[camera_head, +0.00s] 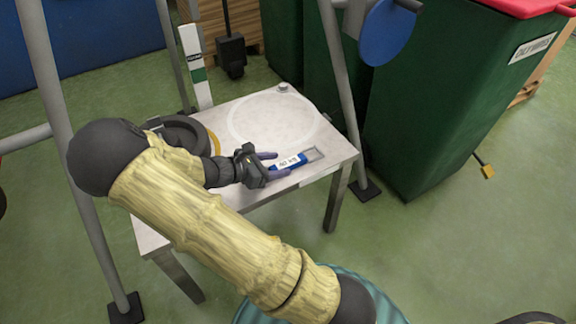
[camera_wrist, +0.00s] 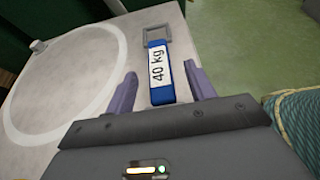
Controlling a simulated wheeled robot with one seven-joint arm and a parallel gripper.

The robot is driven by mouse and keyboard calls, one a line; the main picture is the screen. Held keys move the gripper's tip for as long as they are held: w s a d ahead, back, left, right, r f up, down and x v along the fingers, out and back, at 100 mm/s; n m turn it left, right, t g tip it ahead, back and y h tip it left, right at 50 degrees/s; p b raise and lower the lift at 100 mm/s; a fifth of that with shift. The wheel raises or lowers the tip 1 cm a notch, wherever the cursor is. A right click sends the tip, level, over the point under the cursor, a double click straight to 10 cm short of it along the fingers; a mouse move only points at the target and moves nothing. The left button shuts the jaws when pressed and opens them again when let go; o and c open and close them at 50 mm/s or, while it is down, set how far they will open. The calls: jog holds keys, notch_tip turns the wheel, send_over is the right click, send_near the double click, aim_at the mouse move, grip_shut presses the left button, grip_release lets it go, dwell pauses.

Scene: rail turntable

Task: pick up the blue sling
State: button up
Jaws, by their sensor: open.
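The blue sling (camera_head: 285,165) lies on the light table (camera_head: 245,108), with a white label at its middle and a grey metal buckle frame at one end. In the wrist view the sling (camera_wrist: 160,84) carries a label reading "40 kg". My gripper (camera_head: 272,164) is open at the sling's near end. In the wrist view my gripper's two purple fingers (camera_wrist: 160,88) stand on either side of the sling's blue part, with gaps to both sides. The buckle lies beyond the fingertips. I cannot tell how high the fingers are above the table.
A large pale ring outline (camera_head: 232,122) marks the tabletop beside the sling. A dark round object (camera_head: 183,133) sits at the table's left. Grey frame posts (camera_head: 341,85) rise around the table. A green bin (camera_head: 425,100) stands behind at right, and a teal ribbed object (camera_wrist: 301,120) is close at right.

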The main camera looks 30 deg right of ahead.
aim_at(289, 162)
jog(key=b+x, duration=0.3)
jog(key=x, duration=0.1)
jog(key=shift+w+d+f, duration=0.1)
jog(key=shift+f, duration=0.15)
jog(key=shift+d+r, duration=0.1)
jog(key=shift+d, duration=0.15)
grip_shut()
jog(key=shift+r, duration=0.1)
notch_tip(289, 162, up, 10)
jog(key=p, duration=0.6)
dwell(0.4)
